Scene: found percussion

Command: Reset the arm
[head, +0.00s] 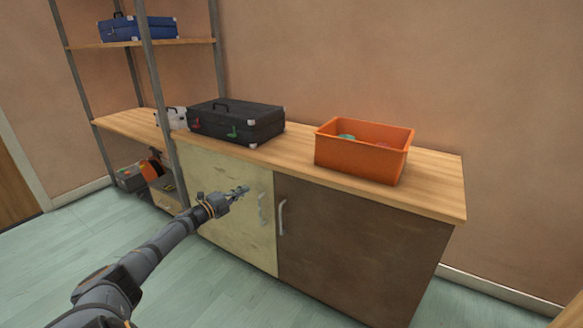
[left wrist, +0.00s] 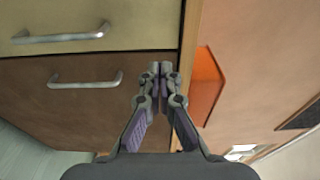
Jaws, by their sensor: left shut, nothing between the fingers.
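My left arm reaches in from the lower left in the head view. Its left gripper (head: 240,191) is shut and empty, in front of the cream cabinet door (head: 222,185) and left of that door's handle (head: 262,209). In the left wrist view the left gripper (left wrist: 160,70) shows its two fingers together with nothing between them. The cabinet doors and an orange bin (left wrist: 207,86) lie beyond the fingers there. My right gripper is not in view.
The cabinet has a wooden top (head: 300,157) and a brown door (head: 345,245). On top stand a black case (head: 236,121) and the orange bin (head: 362,154) with items inside. A metal shelf (head: 150,42) with a blue case (head: 138,28) stands left. The green floor (head: 70,255) is clear in front.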

